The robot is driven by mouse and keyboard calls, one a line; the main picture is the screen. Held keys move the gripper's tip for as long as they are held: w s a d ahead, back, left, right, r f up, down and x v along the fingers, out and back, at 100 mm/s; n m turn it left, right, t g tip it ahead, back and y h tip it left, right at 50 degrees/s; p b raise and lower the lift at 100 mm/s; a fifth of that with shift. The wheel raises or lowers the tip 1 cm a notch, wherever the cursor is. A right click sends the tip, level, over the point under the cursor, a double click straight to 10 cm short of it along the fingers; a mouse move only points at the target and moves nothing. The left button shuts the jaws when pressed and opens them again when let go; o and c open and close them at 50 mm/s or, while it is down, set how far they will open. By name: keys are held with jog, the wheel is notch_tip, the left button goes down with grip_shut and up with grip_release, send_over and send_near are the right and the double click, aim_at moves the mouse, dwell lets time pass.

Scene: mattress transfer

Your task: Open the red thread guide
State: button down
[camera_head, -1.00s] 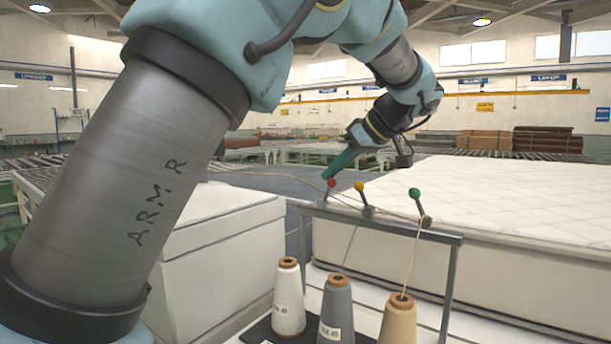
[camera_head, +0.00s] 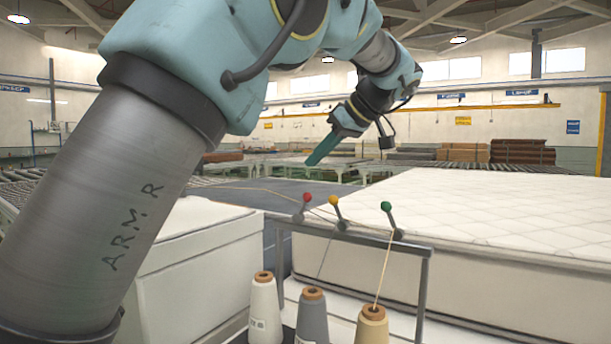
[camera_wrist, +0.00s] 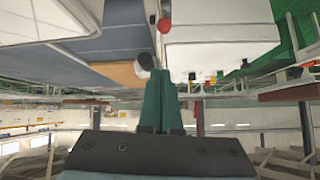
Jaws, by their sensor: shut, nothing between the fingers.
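The red thread guide (camera_head: 307,197) is a small lever with a red ball on top, on the left of the rail in the head view. It leans to the right, while the yellow guide (camera_head: 334,200) and green guide (camera_head: 386,206) lean to the left. My gripper (camera_head: 312,162) is shut and empty, its teal fingers pointing down and left above the red ball, with a visible gap. In the wrist view the red ball (camera_wrist: 164,25) shows beyond my shut fingertips (camera_wrist: 160,74), apart from them.
A grey rail frame (camera_head: 424,262) carries the guides. White, grey and tan thread cones (camera_head: 372,325) stand below, with thread running up from them. A quilted mattress (camera_head: 490,205) lies to the right and a white box (camera_head: 190,275) to the left.

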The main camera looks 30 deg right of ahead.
jog(key=shift+v, duration=1.75)
jog(key=shift+s+f, duration=0.1)
